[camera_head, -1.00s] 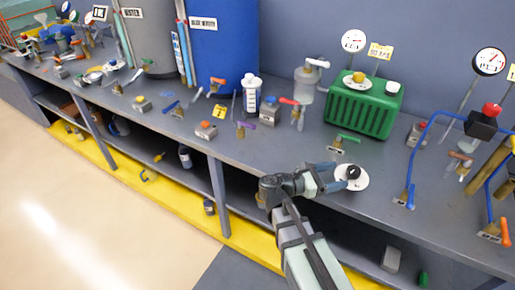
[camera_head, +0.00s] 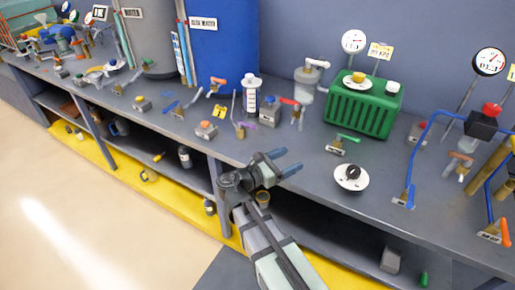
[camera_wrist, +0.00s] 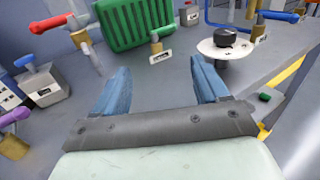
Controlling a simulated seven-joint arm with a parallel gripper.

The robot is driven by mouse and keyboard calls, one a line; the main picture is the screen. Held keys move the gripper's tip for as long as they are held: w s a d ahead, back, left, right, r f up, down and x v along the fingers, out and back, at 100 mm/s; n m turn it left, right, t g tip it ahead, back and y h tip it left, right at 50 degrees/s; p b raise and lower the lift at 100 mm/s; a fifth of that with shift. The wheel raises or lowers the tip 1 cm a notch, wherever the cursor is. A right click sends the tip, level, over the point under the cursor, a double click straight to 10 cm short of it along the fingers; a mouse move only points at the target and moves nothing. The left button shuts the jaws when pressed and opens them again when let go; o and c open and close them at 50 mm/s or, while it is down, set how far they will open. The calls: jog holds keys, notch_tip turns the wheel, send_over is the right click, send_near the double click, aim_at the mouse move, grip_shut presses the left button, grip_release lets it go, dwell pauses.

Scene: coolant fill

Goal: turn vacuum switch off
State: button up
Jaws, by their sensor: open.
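A black rotary knob (camera_head: 352,172) sits on a round white plate (camera_head: 344,184) near the front edge of the bench. It looks like the switch, but I cannot read its label. In the wrist view the knob (camera_wrist: 226,37) is at the upper right on its white plate (camera_wrist: 208,49). My gripper (camera_head: 288,160) is open and empty, left of the plate and apart from it. In the wrist view its two blue fingers (camera_wrist: 160,68) are spread with bare bench between them. I cannot tell which marking the knob points to.
A green ribbed pump (camera_head: 362,108) with a gauge stands behind the plate. A blue bent pipe (camera_head: 418,140) rises to the right. A red-handled valve (camera_wrist: 52,24) is left in the wrist view.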

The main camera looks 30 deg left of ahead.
aim_at(360, 169)
jog(key=s+a+r+n+t+y, duration=0.1)
jog(key=s+a+r+n+y, duration=0.1)
jog(key=a, duration=0.7)
jog(key=shift+a+r+n+t+y, duration=0.25)
jog(key=shift+n+y, duration=0.25)
jog(key=shift+y, duration=0.7)
jog(key=shift+d, duration=0.1)
